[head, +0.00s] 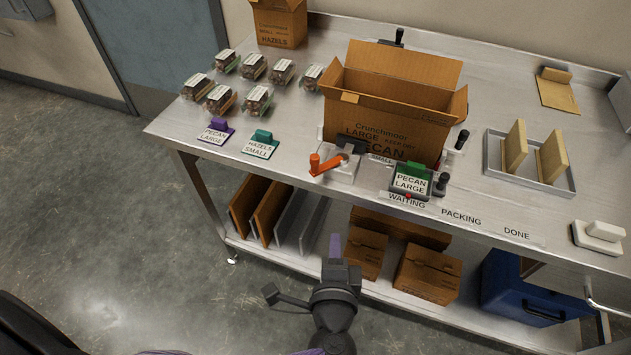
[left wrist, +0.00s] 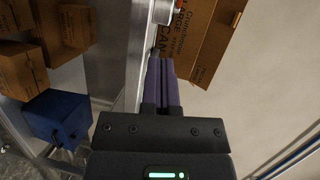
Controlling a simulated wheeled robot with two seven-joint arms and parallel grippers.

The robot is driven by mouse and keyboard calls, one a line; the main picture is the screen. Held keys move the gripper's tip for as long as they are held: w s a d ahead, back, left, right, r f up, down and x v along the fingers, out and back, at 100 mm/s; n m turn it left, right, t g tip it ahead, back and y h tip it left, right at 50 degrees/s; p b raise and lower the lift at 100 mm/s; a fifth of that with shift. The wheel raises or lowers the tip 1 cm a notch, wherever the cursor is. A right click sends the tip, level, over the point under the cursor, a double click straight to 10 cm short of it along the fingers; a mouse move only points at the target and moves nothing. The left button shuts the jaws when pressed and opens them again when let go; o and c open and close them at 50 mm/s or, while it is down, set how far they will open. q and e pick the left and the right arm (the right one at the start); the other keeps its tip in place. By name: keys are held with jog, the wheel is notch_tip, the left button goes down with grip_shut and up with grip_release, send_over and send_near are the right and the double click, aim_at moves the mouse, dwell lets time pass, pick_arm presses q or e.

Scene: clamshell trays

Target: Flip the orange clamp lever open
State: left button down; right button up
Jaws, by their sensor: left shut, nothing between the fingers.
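The orange clamp lever (head: 326,166) sticks out to the left from a pale metal clamp block (head: 342,176) at the table's front edge. Its knob end stands up at the left. The clamp sits against the front left of a large open carton (head: 390,131). My left gripper (head: 335,242) is shut and empty, in front of the table edge and below the lever in the head view, apart from it. My right gripper is not in view.
A green-topped label holder (head: 412,180) and dark knobs stand right of the clamp. Purple (head: 215,131) and teal (head: 260,143) label holders and several clamshells lie left. A grey tray (head: 487,165) sits right. The lower shelf holds cartons and a blue bin (head: 520,290).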

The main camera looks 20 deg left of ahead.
pick_arm(q)
jog(key=shift+t+y, duration=0.4)
jog(key=shift+t, duration=0.4)
notch_tip(320, 180, up, 4)
jog(key=shift+w+d+r, duration=0.1)
jog(key=shift+d+r, duration=0.05)
jog(key=shift+w, duration=0.1)
jog(key=s+a+x, duration=0.1)
jog(key=a+x, duration=0.2)
jog(key=x, duration=0.9)
jog(key=shift+w, duration=0.35)
